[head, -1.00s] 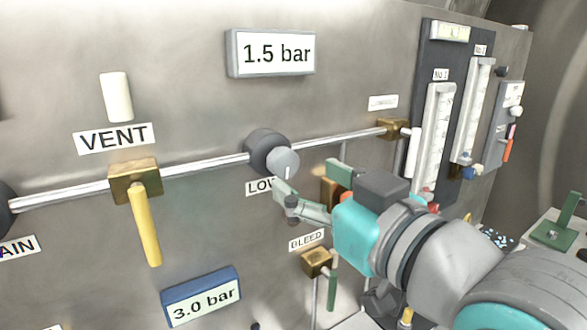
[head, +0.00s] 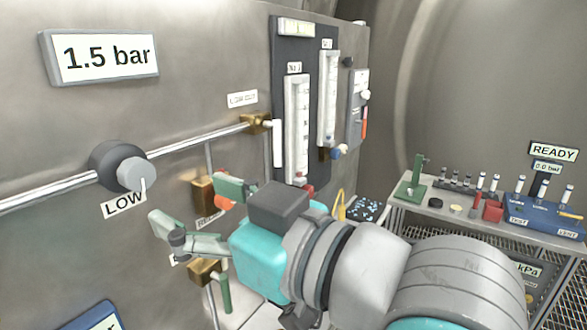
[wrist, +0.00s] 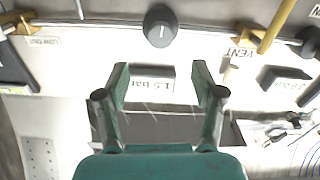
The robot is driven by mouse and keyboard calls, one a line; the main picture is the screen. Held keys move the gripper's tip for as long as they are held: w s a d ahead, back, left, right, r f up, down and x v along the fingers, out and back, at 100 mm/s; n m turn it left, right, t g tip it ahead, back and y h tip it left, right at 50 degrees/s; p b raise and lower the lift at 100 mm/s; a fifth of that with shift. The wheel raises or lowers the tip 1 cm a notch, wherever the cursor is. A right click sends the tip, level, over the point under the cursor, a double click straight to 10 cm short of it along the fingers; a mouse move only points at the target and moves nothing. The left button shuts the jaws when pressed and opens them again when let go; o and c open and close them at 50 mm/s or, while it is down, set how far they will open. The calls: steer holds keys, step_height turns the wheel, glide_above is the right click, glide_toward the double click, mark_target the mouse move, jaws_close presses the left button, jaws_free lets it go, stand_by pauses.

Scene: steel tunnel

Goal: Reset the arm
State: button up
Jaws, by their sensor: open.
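My gripper (head: 193,203) has green fingers spread apart with nothing between them. In the head view it is in front of the steel panel, right of and below the grey round LOW knob (head: 132,174), and apart from it. In the wrist view my gripper (wrist: 161,76) is also open and empty. There the knob (wrist: 160,27) is beyond the fingertips, and the 1.5 bar display (wrist: 152,80) shows between the fingers. My arm reaches in from the lower right.
A brass valve (head: 256,123) sits on the pipe right of the knob. Two flow tubes (head: 298,130) are mounted on a dark plate. A shelf at right (head: 455,213) holds a green stand (head: 414,182), vials and a blue rack (head: 535,222). The yellow VENT handle (wrist: 277,25) shows in the wrist view.

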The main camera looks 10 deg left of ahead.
steer(key=w+d+f+m+t+h, duration=0.1)
steer(key=w+d+f+m, duration=0.15)
steer(key=f, duration=0.25)
steer(key=w+d+f+m+t, duration=0.1)
steer(key=w+f+m+t, duration=0.15)
steer(key=f, duration=0.25)
steer(key=d+f+m+t+h, duration=0.2)
steer(key=d+f+m+h, duration=0.2)
steer(key=d+f, duration=0.6)
steer(key=d+f+m+t+h, duration=0.3)
steer(key=d+f+m+h, duration=0.15)
steer(key=f, duration=1.05)
steer(key=s+d+f+m+h, duration=0.1)
steer(key=s+d+f+h, duration=0.2)
steer(key=s+d+f, duration=0.4)
steer(key=s+d+f+h, duration=0.2)
steer(key=s+d, duration=0.2)
steer(key=s, duration=0.8)
steer(key=s+d+f+h, duration=0.2)
steer(key=s+d+f, duration=0.1)
steer(key=s, duration=0.9)
steer(key=shift+d+g, duration=0.35)
steer(key=shift+d, duration=0.35)
